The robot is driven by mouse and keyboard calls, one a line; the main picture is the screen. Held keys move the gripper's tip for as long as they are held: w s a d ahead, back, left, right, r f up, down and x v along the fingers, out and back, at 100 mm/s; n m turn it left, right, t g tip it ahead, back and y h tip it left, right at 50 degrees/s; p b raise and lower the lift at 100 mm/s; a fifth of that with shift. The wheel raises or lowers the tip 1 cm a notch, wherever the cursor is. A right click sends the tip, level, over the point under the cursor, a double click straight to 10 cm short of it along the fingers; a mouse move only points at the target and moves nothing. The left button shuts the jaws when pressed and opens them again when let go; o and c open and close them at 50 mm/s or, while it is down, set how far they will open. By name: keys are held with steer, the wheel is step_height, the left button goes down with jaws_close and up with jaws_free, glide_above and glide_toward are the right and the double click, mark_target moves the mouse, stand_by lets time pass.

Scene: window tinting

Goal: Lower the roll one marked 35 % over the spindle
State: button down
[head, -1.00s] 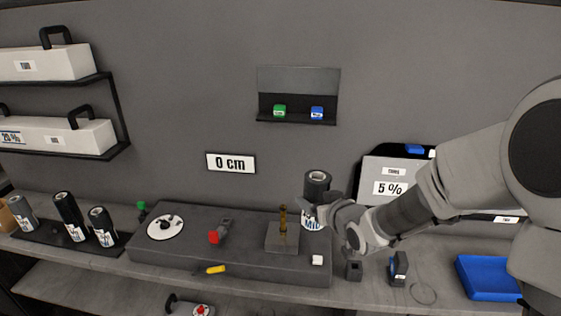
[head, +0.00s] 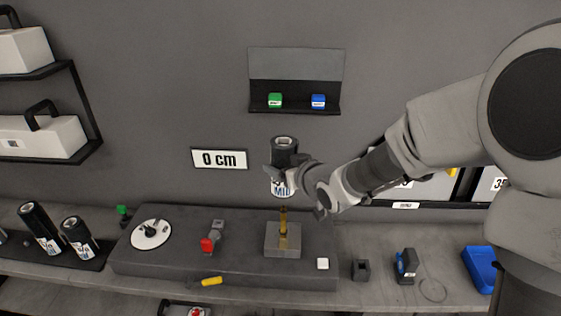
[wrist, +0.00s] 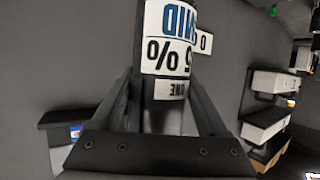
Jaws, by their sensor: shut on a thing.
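The roll (head: 284,147) is dark with a white label and is upright in my gripper (head: 282,172). In the wrist view, the roll's label (wrist: 168,50) shows upside down, with "MID", "5 %" and "ONE" readable; part of the marking is hidden. My gripper's two fingers (wrist: 165,98) are shut around the roll. The brass-coloured spindle (head: 283,220) stands upright on a grey block (head: 282,240) on the bench unit. In the head view, the roll appears above the spindle with a small gap between them. I cannot tell the exact alignment in depth.
Two dark rolls (head: 40,228) stand on a tray at left. A white disc (head: 151,234), a red-ended fixture (head: 207,245) and a white cube (head: 322,264) are on the unit.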

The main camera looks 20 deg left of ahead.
mark_target(285, 216)
steer(key=shift+d+b, duration=0.1)
steer(key=shift+b, duration=0.2)
step_height(285, 216, down, 16)
steer(key=b, duration=1.6)
steer(key=shift+f, duration=0.25)
steer(key=shift+f, duration=0.2)
stand_by(0.9)
stand_by(0.3)
jaws_free()
steer(key=shift+s, duration=0.1)
